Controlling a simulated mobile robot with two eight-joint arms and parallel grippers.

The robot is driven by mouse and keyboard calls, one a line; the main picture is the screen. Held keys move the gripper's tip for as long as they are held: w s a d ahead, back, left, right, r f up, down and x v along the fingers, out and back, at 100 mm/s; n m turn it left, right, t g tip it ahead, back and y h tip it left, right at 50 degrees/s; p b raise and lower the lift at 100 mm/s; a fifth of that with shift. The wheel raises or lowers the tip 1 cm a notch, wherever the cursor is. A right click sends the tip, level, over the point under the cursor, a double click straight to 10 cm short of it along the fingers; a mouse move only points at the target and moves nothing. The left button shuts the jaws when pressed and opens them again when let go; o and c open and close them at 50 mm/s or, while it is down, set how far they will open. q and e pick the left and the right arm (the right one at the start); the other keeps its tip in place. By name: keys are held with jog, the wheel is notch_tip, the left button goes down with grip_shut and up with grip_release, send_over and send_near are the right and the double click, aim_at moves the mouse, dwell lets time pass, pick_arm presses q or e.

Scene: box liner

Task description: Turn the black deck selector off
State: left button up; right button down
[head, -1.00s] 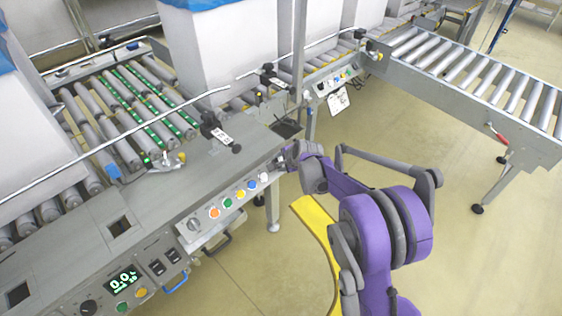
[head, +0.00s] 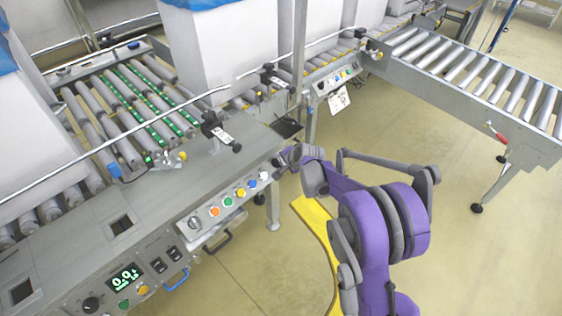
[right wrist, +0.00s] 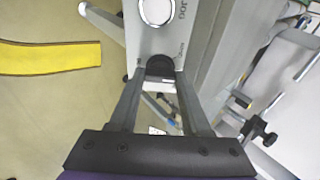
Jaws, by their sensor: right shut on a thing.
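The black deck selector (right wrist: 160,66) is a round dark knob at the end of the button panel in the right wrist view, below the white JOG button. My right gripper (right wrist: 158,76) has its two fingers on either side of this knob and is shut on it. In the head view my right gripper (head: 282,160) is at the right end of the panel, where my wrist and fingers hide the knob. The knob's pointer and exact angle cannot be made out. My left gripper is not in view.
The panel (head: 216,213) carries a grey knob and orange, green, yellow, blue and white buttons. A lit display (head: 125,277) stands at lower left. White lined boxes (head: 222,50) stand on rollers behind. A roller conveyor (head: 470,90) is at right, with open floor below.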

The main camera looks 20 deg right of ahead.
jog(key=shift+c, duration=1.8)
grip_release()
jog(key=m+b, duration=0.1)
jog(key=m, duration=0.3)
jog(key=shift+g, duration=0.3)
jog(key=m, duration=0.3)
jog(key=shift+w+d+m+g+b, duration=0.1)
jog(key=shift+m+g+b, duration=0.2)
jog(key=shift+m, duration=0.1)
jog(key=shift+r+m, duration=0.2)
jog(key=shift+m, duration=0.4)
jog(key=s+a+r+n+p, duration=0.4)
jog(key=s+r+n+p, duration=0.1)
jog(key=s+r, duration=0.5)
jog(key=s+a+r+n+g+p, duration=0.1)
jog(key=s+a+r+n+p, duration=0.3)
jog(key=s+r, duration=0.6)
jog(key=shift+s+r+n+p, duration=0.35)
jog(key=shift+r+n+p, duration=0.4)
jog(key=shift+p, duration=0.15)
